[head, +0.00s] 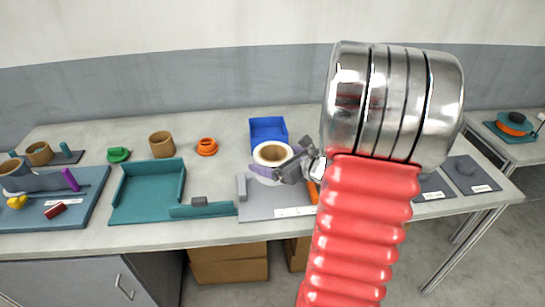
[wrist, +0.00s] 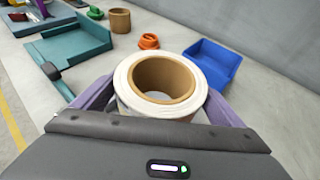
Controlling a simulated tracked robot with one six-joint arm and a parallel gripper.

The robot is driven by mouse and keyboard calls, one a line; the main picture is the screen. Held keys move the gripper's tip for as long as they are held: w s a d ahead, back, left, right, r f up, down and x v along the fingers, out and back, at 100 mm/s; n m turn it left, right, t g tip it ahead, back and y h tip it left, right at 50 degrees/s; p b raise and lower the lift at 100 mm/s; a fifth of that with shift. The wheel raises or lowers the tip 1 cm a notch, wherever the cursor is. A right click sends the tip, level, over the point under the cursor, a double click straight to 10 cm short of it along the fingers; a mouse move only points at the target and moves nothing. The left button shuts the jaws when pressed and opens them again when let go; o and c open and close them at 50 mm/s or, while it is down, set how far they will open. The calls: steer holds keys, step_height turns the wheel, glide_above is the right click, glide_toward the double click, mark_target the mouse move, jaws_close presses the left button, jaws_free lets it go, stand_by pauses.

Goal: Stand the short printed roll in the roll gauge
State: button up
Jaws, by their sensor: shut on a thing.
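A white roll with a brown cardboard core (head: 262,161) is held upright between the purple fingers of my gripper (head: 274,172). It also shows in the wrist view (wrist: 133,98), with a finger on each side. My gripper is shut on it. In the head view the roll is over the back part of a grey plate (head: 258,207) with a white label and a small upright block at its left. I cannot tell for sure that this plate is the roll gauge. My arm hides the plate's right part, and any print on the roll cannot be made out.
A blue bin (head: 268,128) stands just behind the roll. A teal tray (head: 150,193) is to the left. A brown roll (head: 162,144), an orange part (head: 207,147) and a green part (head: 118,155) stand at the back. Dark labelled plates (head: 472,172) lie right.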

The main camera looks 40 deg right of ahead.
steer(key=shift+s+f, duration=0.1)
steer(key=shift+f, duration=2.8)
steer(key=shift+f, duration=0.5)
steer(key=o, duration=1.2)
steer(key=shift+v, duration=4.7)
steer(key=shift+s+r, duration=0.3)
steer(key=shift+s, duration=0.35)
